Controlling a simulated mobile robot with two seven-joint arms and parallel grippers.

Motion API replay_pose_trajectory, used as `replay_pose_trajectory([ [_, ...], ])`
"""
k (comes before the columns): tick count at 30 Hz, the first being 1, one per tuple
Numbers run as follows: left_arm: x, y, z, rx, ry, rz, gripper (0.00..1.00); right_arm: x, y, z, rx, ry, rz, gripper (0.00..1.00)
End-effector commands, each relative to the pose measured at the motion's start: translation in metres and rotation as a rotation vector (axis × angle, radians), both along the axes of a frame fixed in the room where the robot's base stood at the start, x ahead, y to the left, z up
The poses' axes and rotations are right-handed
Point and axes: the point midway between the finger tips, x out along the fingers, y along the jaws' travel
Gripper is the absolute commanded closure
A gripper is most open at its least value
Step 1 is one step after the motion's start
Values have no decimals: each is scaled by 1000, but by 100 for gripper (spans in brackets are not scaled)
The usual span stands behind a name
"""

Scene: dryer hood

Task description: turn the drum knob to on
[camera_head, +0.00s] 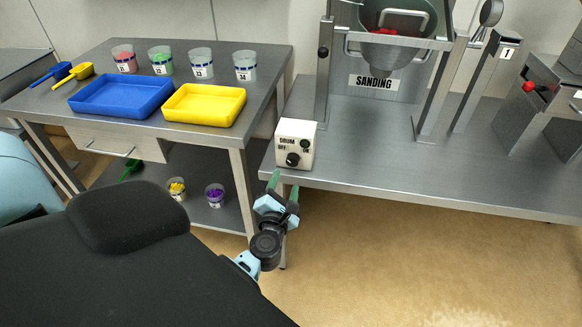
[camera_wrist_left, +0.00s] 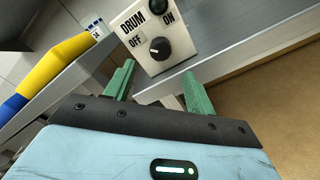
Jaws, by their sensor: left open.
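The white drum control box (camera_head: 296,130) stands at the front left corner of the right steel table. Its black drum knob (camera_head: 292,159) is low on the face, between the OFF and ON labels. The knob also shows in the left wrist view (camera_wrist_left: 159,48); I cannot tell for sure which label it points to. A dark round lamp or button (camera_head: 306,143) sits above it. My left gripper (camera_head: 284,186) is open, with green fingers spread below and in front of the box. In the left wrist view the knob appears just beyond the fingertips (camera_wrist_left: 158,72), apart from them.
The right table's front edge (camera_head: 420,193) runs right beside the gripper. The left table holds a blue tray (camera_head: 121,95), a yellow tray (camera_head: 204,105), scoops and several cups. A sanding machine (camera_head: 385,70) stands behind the box. The floor (camera_head: 400,260) in front is clear.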

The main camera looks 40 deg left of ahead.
Motion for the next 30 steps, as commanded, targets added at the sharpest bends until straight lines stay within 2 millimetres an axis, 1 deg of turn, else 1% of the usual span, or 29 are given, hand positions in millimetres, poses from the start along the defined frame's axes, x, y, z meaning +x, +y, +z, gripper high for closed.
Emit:
replay_pose_trajectory([
  [5,17,8,1,5,-1,-2,45,-1,0,0,1,2,0,64],
  [12,48,25,1,7,0,-3,45,-3,0,-2,1,6,-1,64],
  [16,60,31,0,6,2,-4,45,-5,0,-4,1,9,0,64],
  [21,67,34,0,6,2,-4,45,-5,0,-5,1,10,0,64],
  [28,68,35,0,5,2,-4,45,-5,0,-5,1,10,0,64],
  [29,68,35,0,5,2,-4,46,-5,0,-5,1,10,0,64],
  [30,68,35,0,5,2,-4,51,-5,0,-5,1,10,0,64],
])
